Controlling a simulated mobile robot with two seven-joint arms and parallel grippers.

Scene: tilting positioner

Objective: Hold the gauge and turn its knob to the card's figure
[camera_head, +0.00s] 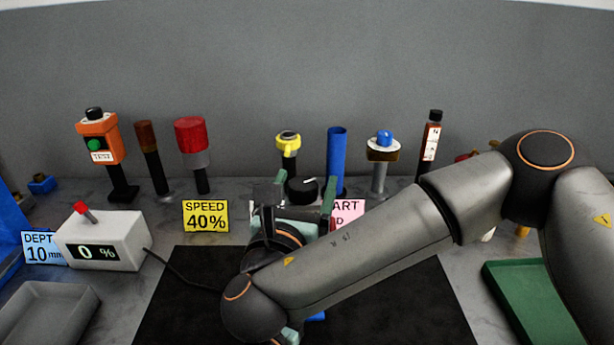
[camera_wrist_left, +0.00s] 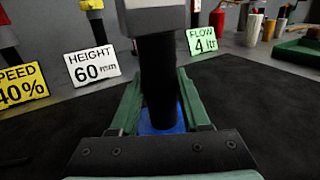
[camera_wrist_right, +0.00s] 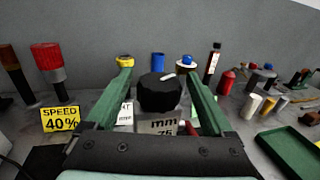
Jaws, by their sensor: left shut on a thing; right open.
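The gauge has a black knob (camera_wrist_right: 160,92) with a white pointer mark on top. Its grey face (camera_wrist_right: 158,127) reads "mm" with a partly cut off figure that looks like 75. The knob also shows in the head view (camera_head: 301,189). My right gripper (camera_wrist_right: 157,88) is open, its green fingers on either side of the knob, apart from it as far as I can tell. My left gripper (camera_wrist_left: 162,108) is shut on the gauge's black handle (camera_wrist_left: 158,75), below the grey body. The white card (camera_wrist_left: 92,66) reads HEIGHT 60 mm. My right arm hides much of the left gripper in the head view.
Other cards read SPEED 40% (camera_head: 205,216), DEPT 10 mm (camera_head: 43,248) and FLOW 4 ltr (camera_wrist_left: 202,41). A grey box (camera_head: 103,241) showing 0 % stands left, its cable running to the black mat (camera_head: 180,310). Several upright tools line the back. A green tray (camera_head: 535,290) lies right.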

